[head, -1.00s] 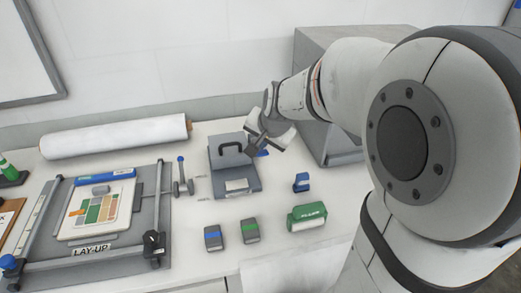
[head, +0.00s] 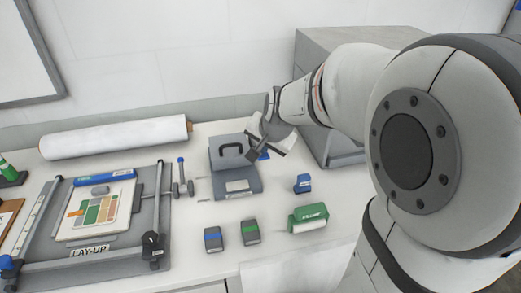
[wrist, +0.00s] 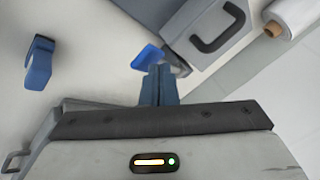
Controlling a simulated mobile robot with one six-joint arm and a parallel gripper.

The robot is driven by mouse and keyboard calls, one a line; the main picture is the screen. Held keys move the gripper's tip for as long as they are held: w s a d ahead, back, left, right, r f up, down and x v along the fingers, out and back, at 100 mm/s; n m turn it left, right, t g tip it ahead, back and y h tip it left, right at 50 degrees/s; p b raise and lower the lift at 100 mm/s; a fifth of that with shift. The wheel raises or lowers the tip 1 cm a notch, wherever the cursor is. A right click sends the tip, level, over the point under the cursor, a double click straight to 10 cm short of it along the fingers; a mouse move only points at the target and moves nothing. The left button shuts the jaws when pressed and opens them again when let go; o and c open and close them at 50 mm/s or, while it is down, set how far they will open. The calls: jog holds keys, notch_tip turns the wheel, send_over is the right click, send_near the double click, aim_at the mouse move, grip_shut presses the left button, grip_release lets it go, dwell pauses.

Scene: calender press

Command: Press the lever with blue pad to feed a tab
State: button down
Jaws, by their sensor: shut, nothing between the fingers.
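The grey dispenser (head: 222,155) with a dark arched handle stands on the bench, in the middle of the head view. Its blue-padded lever (head: 264,155) sticks out on its right side, partly hidden by my gripper. The blue pad (wrist: 147,57) also shows in the wrist view, just beyond the fingertips and slightly left of them. My gripper (head: 254,155) is shut and empty, pointing down beside the dispenser. In the wrist view, its closed fingers (wrist: 160,72) overlap the near side of the lever; I cannot tell whether they touch it.
A blue tape-dispenser-like object (head: 302,184) and a green case (head: 308,217) stand in front. Two small blocks (head: 213,239) (head: 250,231) lie nearer. The lay-up frame (head: 90,251) is at left, a white roll (head: 115,137) behind it, and a large grey box (head: 320,50) at right.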

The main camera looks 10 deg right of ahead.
jog(key=shift+s+f+b, duration=0.2)
jog(key=shift+f+b, duration=0.45)
jog(key=shift+f, duration=0.15)
dwell(0.6)
dwell(0.5)
jog(key=shift+w+r+p, duration=0.25)
jog(key=shift+r+p, duration=0.4)
jog(key=shift+r, duration=0.25)
jog(key=shift+w+r+p, duration=0.2)
jog(key=shift+r+p, duration=0.45)
jog(key=shift+r, duration=0.2)
jog(key=r+p, duration=0.1)
jog(key=r, duration=0.1)
jog(key=w+r+p, duration=0.1)
jog(key=r+p, duration=0.1)
jog(key=r, duration=0.1)
jog(key=shift+w+p, duration=0.15)
jog(key=shift+p, duration=0.15)
jog(key=shift+f, duration=0.1)
